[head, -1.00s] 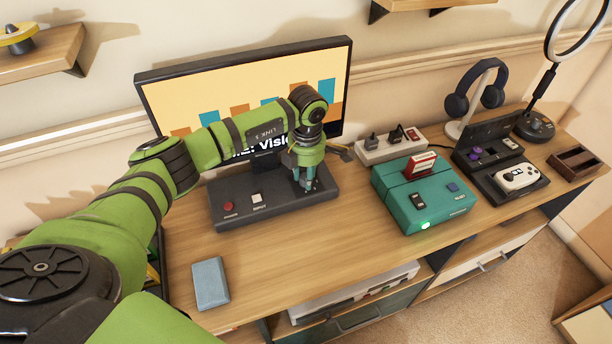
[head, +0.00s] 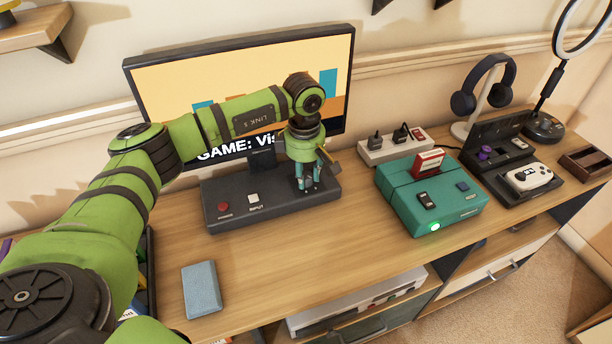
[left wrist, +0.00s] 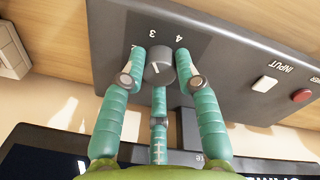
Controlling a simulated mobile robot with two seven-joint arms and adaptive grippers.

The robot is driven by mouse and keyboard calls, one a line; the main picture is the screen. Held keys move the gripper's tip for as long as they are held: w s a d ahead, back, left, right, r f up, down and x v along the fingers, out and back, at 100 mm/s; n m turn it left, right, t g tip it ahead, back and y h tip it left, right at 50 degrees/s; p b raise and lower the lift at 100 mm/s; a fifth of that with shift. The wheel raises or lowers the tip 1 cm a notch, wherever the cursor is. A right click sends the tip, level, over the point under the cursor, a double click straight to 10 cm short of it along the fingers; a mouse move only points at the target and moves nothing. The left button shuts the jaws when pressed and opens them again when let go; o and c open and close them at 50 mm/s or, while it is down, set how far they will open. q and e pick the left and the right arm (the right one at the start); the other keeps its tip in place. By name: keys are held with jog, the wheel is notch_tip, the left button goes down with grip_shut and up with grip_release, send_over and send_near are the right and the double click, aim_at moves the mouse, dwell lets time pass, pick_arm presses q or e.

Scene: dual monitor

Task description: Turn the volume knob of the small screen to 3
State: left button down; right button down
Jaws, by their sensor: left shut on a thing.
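The screen (head: 345,75) stands at the back of the table and shows a bar picture with a partly covered "GAME" caption. Its dark control base (head: 235,188) has a red button (head: 223,206), a white INPUT button (head: 253,198) and a grey knob (left wrist: 159,66). My left gripper (head: 306,186) reaches down over the right part of the base. In the left wrist view its teal fingers (left wrist: 157,75) are shut around the knob. The numbers 3 and 4 show beside the knob; a finger partly covers another mark. A pale pointer shows on the knob, but its exact setting is unclear. My right gripper is out of view.
A teal console (head: 430,195) with a red cartridge stands right of the base. A power strip (head: 390,148) lies behind it. A blue-grey box (head: 201,289) lies near the front edge. Headphones (head: 485,85) and a controller dock are further right. The table's front middle is clear.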

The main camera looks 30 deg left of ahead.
pick_arm(q)
jog(key=shift+m, duration=0.3)
jog(key=c, duration=0.9)
grip_release()
jog(key=shift+r, duration=0.25)
notch_tip(320, 180, up, 11)
jog(key=shift+s+r, duration=0.2)
jog(key=shift+s, duration=0.1)
